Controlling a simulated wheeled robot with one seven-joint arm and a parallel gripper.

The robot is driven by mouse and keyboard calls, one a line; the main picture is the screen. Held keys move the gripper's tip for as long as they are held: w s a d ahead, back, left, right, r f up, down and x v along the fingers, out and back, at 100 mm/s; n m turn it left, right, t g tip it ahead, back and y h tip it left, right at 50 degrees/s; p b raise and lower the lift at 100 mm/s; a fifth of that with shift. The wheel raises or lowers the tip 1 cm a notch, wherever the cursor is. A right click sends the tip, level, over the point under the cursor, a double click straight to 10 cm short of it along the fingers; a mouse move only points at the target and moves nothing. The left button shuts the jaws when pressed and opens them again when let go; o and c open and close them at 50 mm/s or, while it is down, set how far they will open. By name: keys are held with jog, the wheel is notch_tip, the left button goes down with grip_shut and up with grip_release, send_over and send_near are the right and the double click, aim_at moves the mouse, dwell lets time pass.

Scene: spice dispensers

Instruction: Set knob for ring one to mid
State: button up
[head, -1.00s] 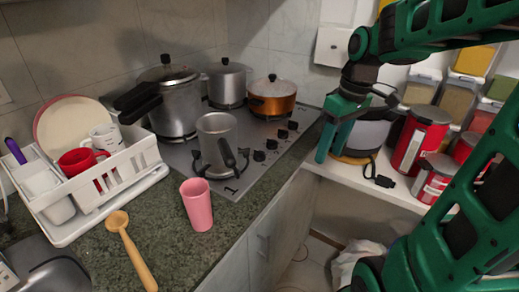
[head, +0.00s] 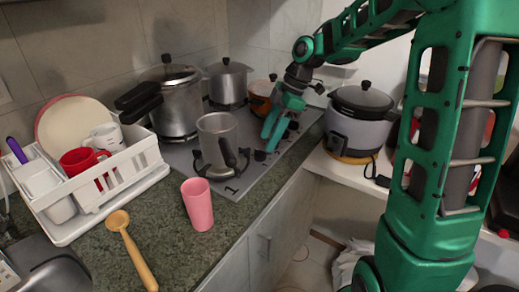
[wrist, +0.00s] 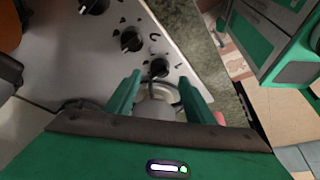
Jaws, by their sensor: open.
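Several black stove knobs line the right edge of the cooktop (head: 238,182). In the wrist view, the nearest knob (wrist: 158,67) lies between and just beyond my open fingers (wrist: 160,80); a second knob (wrist: 130,40) and a third (wrist: 93,6) are farther up left. The fingers look empty and point down over the knob row. I cannot tell which knob is for ring one, or its setting.
A metal mug (head: 215,130) stands on the front burner, close to the knobs. A pressure cooker (head: 177,105), a grey pot (head: 227,82) and an orange pot (head: 260,95) stand behind. A pink cup (head: 198,205) is on the counter; a rice cooker (head: 358,125) is on the right shelf.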

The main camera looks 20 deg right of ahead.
aim_at(260, 151)
jog(key=shift+x, duration=2.45)
jog(key=c, duration=1.1)
jog(key=shift+o, duration=0.2)
jog(key=shift+a, duration=0.3)
jog(key=shift+d, duration=0.25)
